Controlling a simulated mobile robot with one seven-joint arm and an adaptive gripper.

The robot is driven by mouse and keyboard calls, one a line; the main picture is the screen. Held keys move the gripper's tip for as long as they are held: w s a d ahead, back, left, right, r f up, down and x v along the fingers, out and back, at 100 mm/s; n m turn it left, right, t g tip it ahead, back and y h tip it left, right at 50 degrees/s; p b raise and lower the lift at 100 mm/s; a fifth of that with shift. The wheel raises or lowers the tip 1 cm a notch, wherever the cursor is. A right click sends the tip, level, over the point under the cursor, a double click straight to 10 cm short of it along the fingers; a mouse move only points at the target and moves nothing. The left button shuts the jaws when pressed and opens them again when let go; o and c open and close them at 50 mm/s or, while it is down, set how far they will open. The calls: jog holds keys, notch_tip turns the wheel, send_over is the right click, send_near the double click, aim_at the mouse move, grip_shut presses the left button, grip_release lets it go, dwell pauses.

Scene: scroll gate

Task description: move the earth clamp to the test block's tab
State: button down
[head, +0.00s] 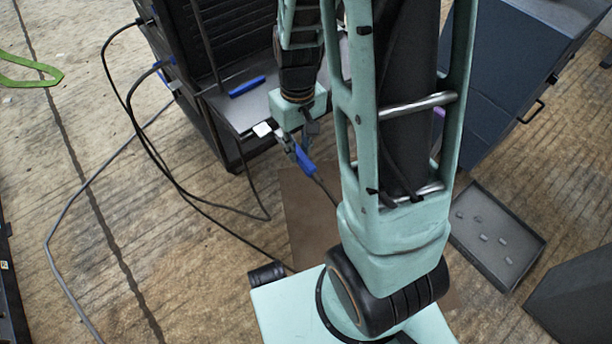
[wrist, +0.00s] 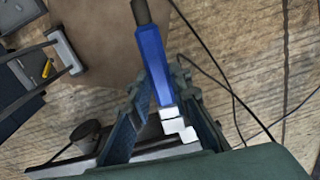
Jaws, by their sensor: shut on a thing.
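The earth clamp (head: 305,160) has a blue handle with a dark cable at its end. My gripper (head: 297,143) is shut on it, just in front of the shelf edge. In the wrist view the blue handle (wrist: 153,55) runs between the two fingers of my gripper (wrist: 165,100), its cable end pointing away. White stepped pieces (wrist: 178,128) show between the fingers; I cannot tell whether they belong to the clamp or the test block. A small pale piece (head: 262,129) at the shelf edge may be the tab. The contact there is unclear.
A dark cabinet shelf (head: 225,108) carries a blue bar (head: 247,86). Black cables (head: 150,135) hang from the cabinet to the floor. A grey tray (head: 497,240) with several small pieces lies at right, near a blue-grey cabinet (head: 515,75).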

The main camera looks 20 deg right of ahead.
aim_at(279, 136)
jog(key=shift+n, duration=0.5)
jog(key=s+f, duration=0.2)
jog(key=s, duration=0.1)
jog(key=s+f, duration=0.1)
jog(key=f, duration=0.1)
jog(key=shift+s+d, duration=0.25)
jog(key=shift+d, duration=0.1)
jog(key=shift+w+a, duration=0.35)
jog(key=shift+w, duration=0.75)
jog(key=shift+w+a, duration=0.4)
jog(key=shift+w, duration=0.65)
jog(key=shift+w+a, duration=0.35)
jog(key=shift+w, duration=0.75)
jog(key=shift+w+a, duration=0.1)
jog(key=shift+w, duration=0.15)
jog(key=shift+w+a, duration=0.2)
jog(key=shift+w, duration=0.4)
jog(key=shift+w, duration=0.15)
jog(key=shift+w+a, duration=0.25)
jog(key=shift+w, duration=0.45)
jog(key=shift+w+a+p, duration=0.15)
jog(key=shift+w+p, duration=0.3)
jog(key=c, duration=1.6)
grip_release()
